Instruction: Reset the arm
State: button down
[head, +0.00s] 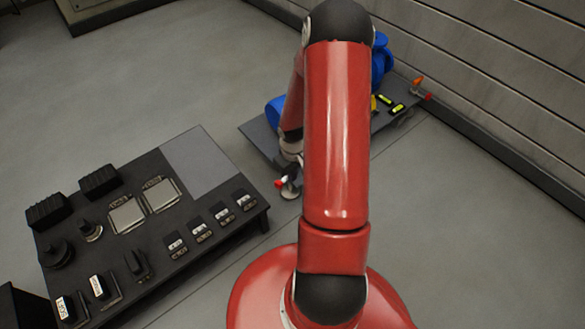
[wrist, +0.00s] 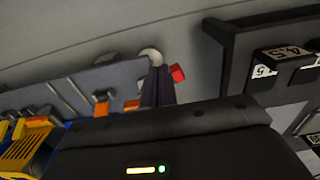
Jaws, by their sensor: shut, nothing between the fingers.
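My arm (head: 336,130) is red and rises from its round base, bends at a high elbow and reaches down behind itself toward the skid. My gripper (wrist: 157,87) shows in the wrist view as two dark fingers close together, with nothing between them. In the head view it is small and dark, partly hidden, near the front left corner of the skid. A red knob (wrist: 177,73) lies just beside the fingertips in the wrist view; whether they touch I cannot tell. It also shows in the head view (head: 278,184).
A grey skid (head: 258,135) with blue equipment (head: 275,110) and yellow-green parts (head: 386,99) stands by the ribbed wall. A dark table (head: 140,168) with black blocks, labelled pieces and metal plates stands to the left. Open floor lies at upper left and lower right.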

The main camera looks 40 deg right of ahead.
jog(key=shift+r, duration=0.1)
jog(key=a+r+t+h+p, duration=0.1)
jog(key=a+r+p, duration=0.15)
jog(key=r, duration=1.05)
jog(key=a+r+t+h+p, duration=0.1)
jog(key=a+r, duration=0.3)
jog(key=r, duration=0.9)
jog(key=s+a+r+t+y+p, duration=0.1)
jog(key=s+a+r, duration=0.5)
jog(key=s+r, duration=0.1)
jog(key=s+a+r+m+t+y+p, duration=0.1)
jog(key=s+a+r+t+p, duration=0.1)
jog(key=s+a+r, duration=0.4)
notch_tip(320, 180, up, 4)
jog(key=shift+s+f+t, duration=0.15)
jog(key=shift+s+t, duration=0.15)
jog(key=shift+s, duration=0.45)
